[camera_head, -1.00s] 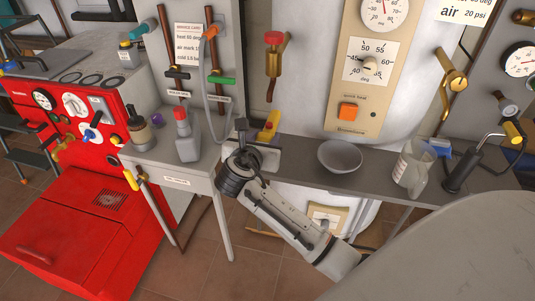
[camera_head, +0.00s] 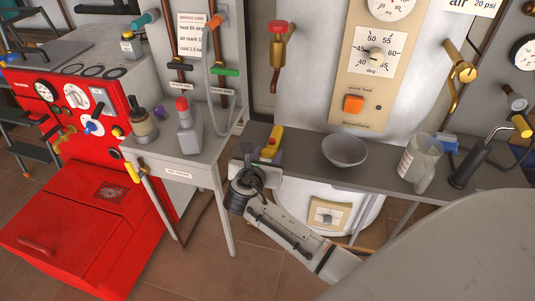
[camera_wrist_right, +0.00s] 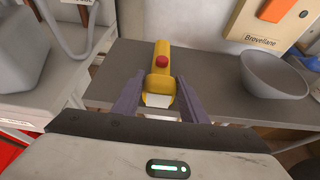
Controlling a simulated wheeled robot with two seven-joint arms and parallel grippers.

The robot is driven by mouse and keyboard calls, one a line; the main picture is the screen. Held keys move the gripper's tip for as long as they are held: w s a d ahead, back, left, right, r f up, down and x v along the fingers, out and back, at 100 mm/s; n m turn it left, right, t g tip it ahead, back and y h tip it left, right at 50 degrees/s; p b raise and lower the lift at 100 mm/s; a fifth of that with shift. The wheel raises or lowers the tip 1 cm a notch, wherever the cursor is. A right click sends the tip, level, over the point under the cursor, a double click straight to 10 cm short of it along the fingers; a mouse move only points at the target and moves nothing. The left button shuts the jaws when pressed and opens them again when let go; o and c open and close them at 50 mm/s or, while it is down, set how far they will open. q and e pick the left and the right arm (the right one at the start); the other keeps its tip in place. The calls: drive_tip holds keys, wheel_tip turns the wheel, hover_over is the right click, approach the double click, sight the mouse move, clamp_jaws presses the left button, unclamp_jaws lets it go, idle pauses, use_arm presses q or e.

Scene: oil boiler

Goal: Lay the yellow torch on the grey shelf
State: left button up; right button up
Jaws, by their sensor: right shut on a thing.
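The yellow torch (camera_head: 272,141), with a red button on top, is held level over the left end of the grey shelf (camera_head: 311,169). In the right wrist view the torch (camera_wrist_right: 161,58) points away from me over the bare shelf top (camera_wrist_right: 215,68). My right gripper (camera_head: 262,158) is shut on the torch's near end. Its two dark fingers (camera_wrist_right: 161,92) stand on either side of it. I cannot tell whether the torch's underside touches the shelf. My left gripper is not in view.
A grey bowl (camera_head: 345,151) stands on the shelf right of the torch, then a clear jug (camera_head: 419,160) and a black-handled tool (camera_head: 470,163). A small table (camera_head: 205,157) with a red-capped bottle (camera_head: 188,130) is at the left. Shelf between torch and bowl is clear.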

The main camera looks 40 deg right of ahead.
drive_tip(key=o, duration=1.1)
drive_tip(key=shift+o, duration=0.2)
drive_tip(key=shift+r, duration=0.2)
drive_tip(key=p+v, duration=0.1)
drive_tip(key=v, duration=1.1)
